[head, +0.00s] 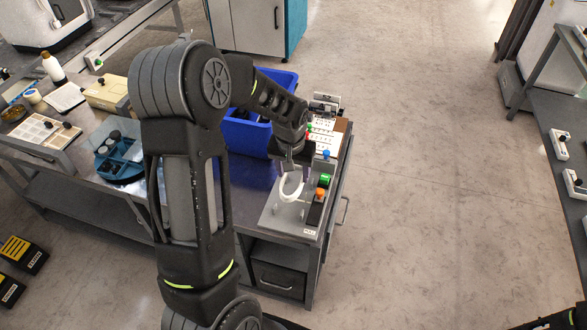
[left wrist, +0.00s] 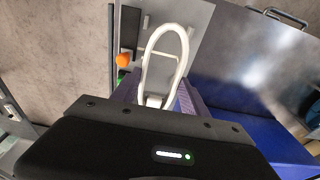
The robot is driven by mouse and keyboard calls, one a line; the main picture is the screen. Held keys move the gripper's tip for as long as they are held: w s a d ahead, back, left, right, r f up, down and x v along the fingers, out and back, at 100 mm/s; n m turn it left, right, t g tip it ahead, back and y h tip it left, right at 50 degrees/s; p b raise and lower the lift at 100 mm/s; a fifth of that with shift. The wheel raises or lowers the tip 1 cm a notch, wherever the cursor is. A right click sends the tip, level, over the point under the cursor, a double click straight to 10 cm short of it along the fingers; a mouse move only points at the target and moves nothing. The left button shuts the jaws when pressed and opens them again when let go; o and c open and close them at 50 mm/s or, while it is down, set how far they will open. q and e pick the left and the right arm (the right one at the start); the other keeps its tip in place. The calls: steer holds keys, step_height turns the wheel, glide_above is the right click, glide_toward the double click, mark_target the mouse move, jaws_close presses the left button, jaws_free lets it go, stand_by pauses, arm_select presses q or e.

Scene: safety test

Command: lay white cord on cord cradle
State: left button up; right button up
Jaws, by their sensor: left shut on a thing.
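The white cord (head: 291,188) hangs as a curved loop below my left gripper (head: 291,158), over a light grey test fixture (head: 283,217) at the table's right end. In the left wrist view, the cord (left wrist: 148,52) forms a long loop reaching away from my left gripper (left wrist: 157,100), which is shut on its near end. A pale bracket (left wrist: 160,55), perhaps the cord cradle, shows inside the loop on the grey plate (left wrist: 196,25). I cannot tell whether the cord touches it.
The fixture carries an orange knob (head: 320,192), a green block (head: 324,180) and a blue knob (head: 326,154) close beside the cord. A blue bin (head: 245,136) stands behind my left arm. A blue tray (head: 120,167) is farther left.

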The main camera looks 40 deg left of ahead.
arm_select(q)
steer(key=shift+f+b, duration=2.7)
steer(key=shift+f, duration=1.15)
steer(key=o, duration=1.6)
steer(key=r, duration=0.5)
steer(key=s+r, duration=0.1)
steer(key=r, duration=0.1)
steer(key=shift+d+r, duration=0.25)
steer(key=shift+r, duration=0.15)
steer(key=shift+s+f, duration=0.1)
steer(key=shift+s, duration=0.05)
